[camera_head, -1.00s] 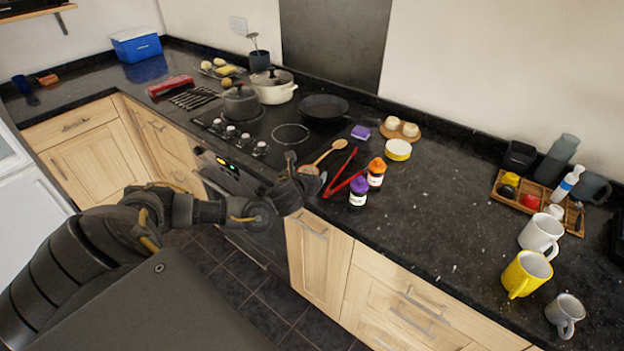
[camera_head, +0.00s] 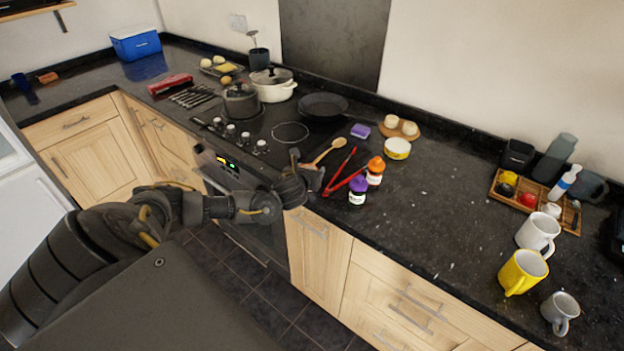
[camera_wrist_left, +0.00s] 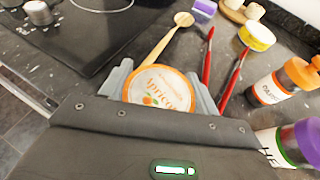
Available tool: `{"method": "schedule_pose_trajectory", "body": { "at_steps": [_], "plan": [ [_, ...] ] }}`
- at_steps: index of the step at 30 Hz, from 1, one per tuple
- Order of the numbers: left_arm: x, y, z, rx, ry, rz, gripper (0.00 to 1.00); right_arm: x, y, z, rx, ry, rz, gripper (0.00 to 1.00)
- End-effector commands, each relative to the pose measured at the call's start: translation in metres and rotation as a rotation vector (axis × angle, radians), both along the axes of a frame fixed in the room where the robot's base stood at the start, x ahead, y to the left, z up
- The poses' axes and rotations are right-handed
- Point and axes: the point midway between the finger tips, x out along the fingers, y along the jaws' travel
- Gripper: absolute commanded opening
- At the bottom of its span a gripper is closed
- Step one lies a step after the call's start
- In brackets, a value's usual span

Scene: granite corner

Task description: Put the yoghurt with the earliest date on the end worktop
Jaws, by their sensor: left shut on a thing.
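My left gripper (camera_head: 306,168) is shut on a round yoghurt pot, held over the front edge of the worktop just right of the hob. In the left wrist view the pot's lid (camera_wrist_left: 158,88) is white with an orange rim and reads "apricot". The lid faces the camera between the two grey fingers. No date can be read on it, and the pot's sides are hidden. The worktop is dark granite and runs along the wall (camera_head: 440,190) and round the corner at the left (camera_head: 75,92). My right gripper is not in view.
Red tongs (camera_head: 343,172), a wooden spoon (camera_head: 327,153) and orange-capped (camera_head: 375,171) and purple-capped (camera_head: 358,190) bottles lie or stand close by the gripper. Pots stand on the hob (camera_head: 240,101). Mugs (camera_head: 523,272) and a wooden tray (camera_head: 568,218) are at the right.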

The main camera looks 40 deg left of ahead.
Motion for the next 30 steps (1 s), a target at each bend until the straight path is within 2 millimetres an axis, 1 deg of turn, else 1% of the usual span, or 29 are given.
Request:
{"method": "schedule_pose_trajectory", "body": {
  "at_steps": [6, 11, 13, 16, 19, 21, 23, 24, 25, 26, 27, 28, 30],
  "plan": [
    [0.0, 0.0, 0.003, 0.0, -0.001, 0.0, 0.3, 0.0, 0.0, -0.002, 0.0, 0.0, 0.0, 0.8],
    [0.0, 0.0, 0.016, 0.0, -0.004, -0.001, 0.3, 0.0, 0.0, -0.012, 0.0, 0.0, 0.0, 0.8],
    [0.001, 0.001, 0.029, 0.001, -0.008, -0.001, 0.3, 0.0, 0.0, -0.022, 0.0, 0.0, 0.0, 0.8],
    [-0.014, -0.012, 0.048, 0.0, -0.008, -0.004, 0.3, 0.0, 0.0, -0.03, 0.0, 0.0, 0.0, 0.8],
    [-0.029, -0.024, 0.07, 0.003, -0.014, -0.003, 0.3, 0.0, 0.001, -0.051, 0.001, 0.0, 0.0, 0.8],
    [-0.04, -0.033, 0.083, 0.006, -0.019, 0.0, 0.3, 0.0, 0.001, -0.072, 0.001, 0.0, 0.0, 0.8],
    [-0.044, -0.042, 0.082, -0.023, -0.024, 0.005, 0.3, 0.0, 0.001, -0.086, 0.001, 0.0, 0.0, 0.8],
    [-0.054, -0.074, 0.048, 0.021, 0.069, -0.075, 0.3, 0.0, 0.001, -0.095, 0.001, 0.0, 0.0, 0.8],
    [-0.057, -0.082, 0.045, 0.03, 0.084, -0.093, 0.3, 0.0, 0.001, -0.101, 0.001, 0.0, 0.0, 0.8],
    [-0.057, -0.07, 0.062, 0.017, 0.051, -0.062, 0.3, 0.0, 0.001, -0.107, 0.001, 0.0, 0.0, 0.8],
    [-0.059, -0.054, 0.087, 0.003, 0.003, -0.019, 0.26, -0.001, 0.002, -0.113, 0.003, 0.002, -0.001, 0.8],
    [-0.065, -0.054, 0.101, 0.0, -0.011, -0.011, 0.26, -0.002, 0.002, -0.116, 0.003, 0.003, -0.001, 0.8],
    [-0.078, -0.062, 0.11, 0.001, -0.012, -0.005, 0.26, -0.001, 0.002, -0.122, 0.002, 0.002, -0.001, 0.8]
  ]
}}
